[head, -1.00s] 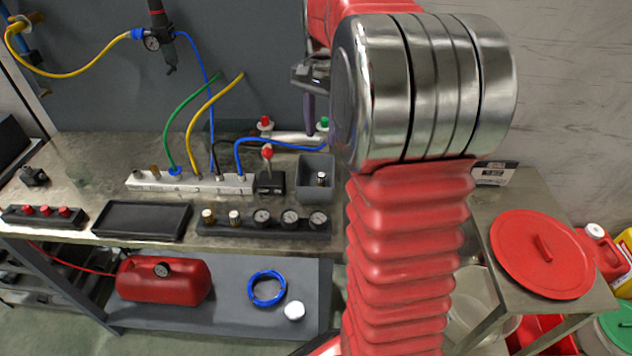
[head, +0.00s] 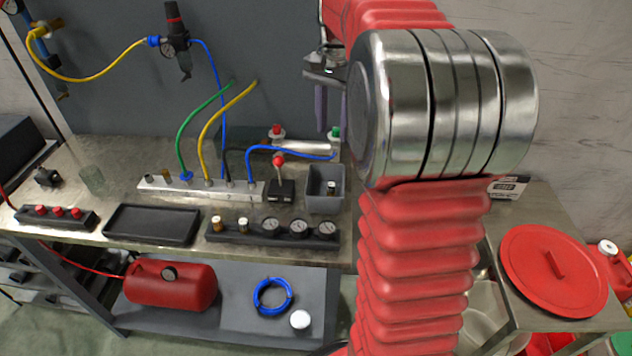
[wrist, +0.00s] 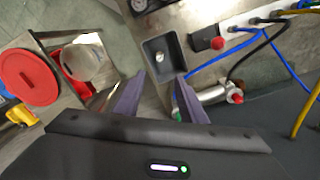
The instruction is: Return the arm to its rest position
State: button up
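My arm (head: 420,240) stands bent in the right half of the head view, with a red ribbed sleeve and a large metal joint. My gripper (head: 328,108) shows partly behind that joint, over the back of the workbench, with purple fingers pointing down. In the wrist view my gripper (wrist: 160,82) has its two purple fingers apart, with nothing held between them. A grey square bin (wrist: 160,57) with a small fitting in it lies below and beyond the fingertips. The same bin (head: 325,200) stands on the bench in the head view.
The workbench (head: 100,225) holds a manifold (head: 200,188) with coloured hoses, a black tray (head: 152,224) and a gauge block (head: 272,231). A side table at right carries a red lid (head: 553,270). A grey wall panel (head: 270,60) stands behind the bench.

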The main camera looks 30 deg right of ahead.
dwell(0.3)
jog(key=s+a+f+n+t, duration=0.2)
jog(key=s+a+n, duration=0.4)
jog(key=s+a, duration=0.3)
jog(key=s+a+f+n+t, duration=0.2)
jog(key=s+a+n+t, duration=0.1)
jog(key=s+a+n, duration=0.4)
jog(key=shift+s+a+f+t, duration=0.3)
jog(key=shift+s+a, duration=1.2)
jog(key=shift+a, duration=2.4)
